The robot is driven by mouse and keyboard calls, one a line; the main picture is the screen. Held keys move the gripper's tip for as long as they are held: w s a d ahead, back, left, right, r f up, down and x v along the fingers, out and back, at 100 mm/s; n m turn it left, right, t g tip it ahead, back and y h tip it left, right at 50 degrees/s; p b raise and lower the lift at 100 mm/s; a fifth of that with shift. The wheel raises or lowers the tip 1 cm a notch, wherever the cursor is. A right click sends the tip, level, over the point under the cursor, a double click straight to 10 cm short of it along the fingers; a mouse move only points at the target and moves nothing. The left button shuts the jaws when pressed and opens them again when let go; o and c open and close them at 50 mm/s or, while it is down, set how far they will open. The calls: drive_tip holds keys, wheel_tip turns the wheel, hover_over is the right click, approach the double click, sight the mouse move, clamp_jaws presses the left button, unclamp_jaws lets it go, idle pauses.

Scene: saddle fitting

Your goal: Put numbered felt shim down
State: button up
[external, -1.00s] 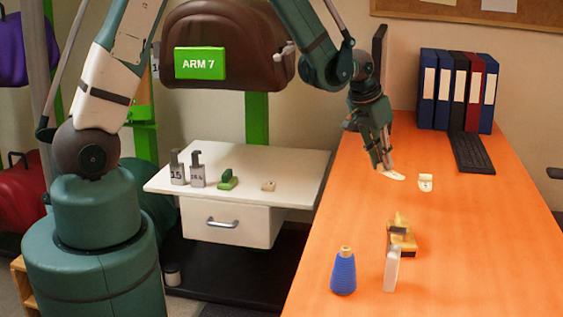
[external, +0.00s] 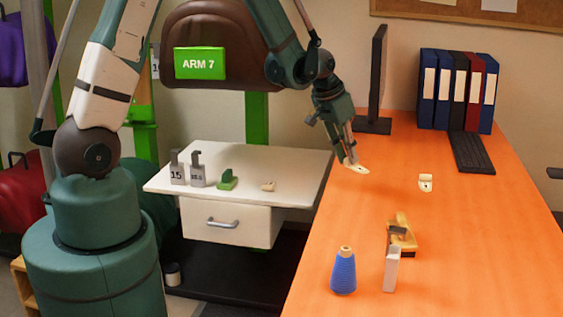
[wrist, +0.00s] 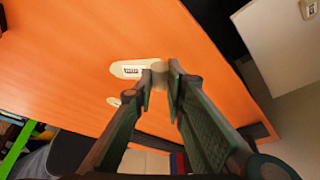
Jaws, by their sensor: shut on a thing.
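My gripper (external: 349,161) is shut on a cream felt shim (external: 357,168), held over the left edge of the orange desk, near the white side table. In the wrist view, the shim (wrist: 130,69) has a printed label, too small to read, and one end lies between the fingertips (wrist: 161,75). A second cream shim (external: 425,183) with a dark mark lies on the desk to the right. Part of a pale piece (wrist: 113,101) shows beyond the left finger in the wrist view. A small cream piece (external: 268,185) lies on the white side table (external: 300,165).
Two grey numbered blocks (external: 187,171) and a green piece (external: 227,180) stand on the side table. A blue thread cone (external: 343,272), a pale upright block (external: 391,272) and a yellowish tool (external: 402,238) stand on the front desk. A monitor (external: 377,80), binders (external: 457,90) and keyboard (external: 473,152) are behind.

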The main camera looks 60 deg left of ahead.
drive_tip(key=s+a+f+m, duration=0.2)
drive_tip(key=s+a+f, duration=0.1)
drive_tip(key=s+a, duration=2.7)
drive_tip(key=s+a+f+h+b, duration=0.1)
drive_tip(key=s+a, duration=0.2)
drive_tip(key=a, duration=0.8)
drive_tip(key=s+a+f+b, duration=0.15)
drive_tip(key=s+a, duration=0.25)
drive_tip(key=a, duration=0.6)
drive_tip(key=a+f, duration=0.4)
drive_tip(key=a, duration=0.6)
drive_tip(key=w+a+f+n+b, duration=0.1)
drive_tip(key=a+f, duration=0.3)
drive_tip(key=a, duration=0.7)
drive_tip(key=w+a+f+n+y, duration=0.1)
drive_tip(key=a+f, duration=0.4)
drive_tip(key=a, duration=0.6)
drive_tip(key=shift+a+b, duration=0.2)
drive_tip(key=shift+b, duration=0.15)
drive_tip(key=shift+d, duration=0.1)
drive_tip(key=w+d+b, duration=0.3)
drive_tip(key=w+d, duration=0.9)
drive_tip(key=shift+w+d, duration=0.3)
drive_tip(key=shift+w, duration=0.1)
